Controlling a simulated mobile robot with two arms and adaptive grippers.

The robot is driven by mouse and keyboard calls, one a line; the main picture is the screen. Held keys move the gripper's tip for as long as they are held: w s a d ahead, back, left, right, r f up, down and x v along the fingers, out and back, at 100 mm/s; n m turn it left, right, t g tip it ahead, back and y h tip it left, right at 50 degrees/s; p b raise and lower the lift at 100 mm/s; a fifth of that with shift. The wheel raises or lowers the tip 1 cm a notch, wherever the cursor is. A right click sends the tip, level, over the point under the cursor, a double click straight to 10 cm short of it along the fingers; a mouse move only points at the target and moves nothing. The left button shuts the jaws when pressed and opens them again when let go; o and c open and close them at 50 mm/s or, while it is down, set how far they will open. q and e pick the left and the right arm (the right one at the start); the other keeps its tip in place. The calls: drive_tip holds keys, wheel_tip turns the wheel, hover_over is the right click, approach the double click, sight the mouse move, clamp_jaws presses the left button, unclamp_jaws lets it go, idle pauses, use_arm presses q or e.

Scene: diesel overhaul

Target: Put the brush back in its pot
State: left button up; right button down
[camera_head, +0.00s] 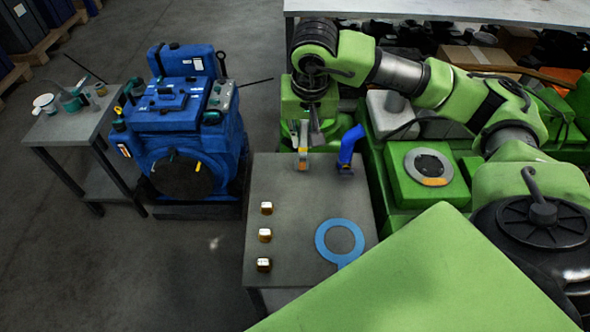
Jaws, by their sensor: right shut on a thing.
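My right gripper (308,139) points down over the far edge of the grey table (300,215). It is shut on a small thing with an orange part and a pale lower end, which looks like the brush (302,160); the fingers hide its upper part. I cannot tell whether its lower end touches the table. On the small side table (47,131) at the far left stands a teal pot (70,102), probably the brush's pot, beside a white cup (45,103). Its inside is too small to make out. My left gripper is not in view.
A blue engine (180,125) stands between the two tables, with a thin rod sticking out to its right. The grey table carries a bent blue pipe (349,147), a blue ring (339,241) and three small brass-coloured pieces (265,236). The table's middle is clear.

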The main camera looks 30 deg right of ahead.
use_arm(q)
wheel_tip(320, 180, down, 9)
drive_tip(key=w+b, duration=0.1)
drive_tip(key=b, duration=0.8)
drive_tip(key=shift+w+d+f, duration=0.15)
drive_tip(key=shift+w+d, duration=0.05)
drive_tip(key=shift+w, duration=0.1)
use_arm(e)
drive_tip(key=w+d+f, duration=0.8)
drive_tip(key=w+f, duration=0.4)
drive_tip(key=f, duration=0.1)
drive_tip(key=shift+w+d+m, duration=0.2)
drive_tip(key=shift+w+m, duration=0.1)
drive_tip(key=shift+w, duration=0.05)
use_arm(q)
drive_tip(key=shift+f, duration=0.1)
use_arm(e)
drive_tip(key=shift+f, duration=0.15)
drive_tip(key=shift+f+b, duration=0.5)
drive_tip(key=shift+f, duration=0.05)
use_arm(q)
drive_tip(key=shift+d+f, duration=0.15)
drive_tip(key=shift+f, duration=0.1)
use_arm(e)
drive_tip(key=c, duration=2)
unclamp_jaws()
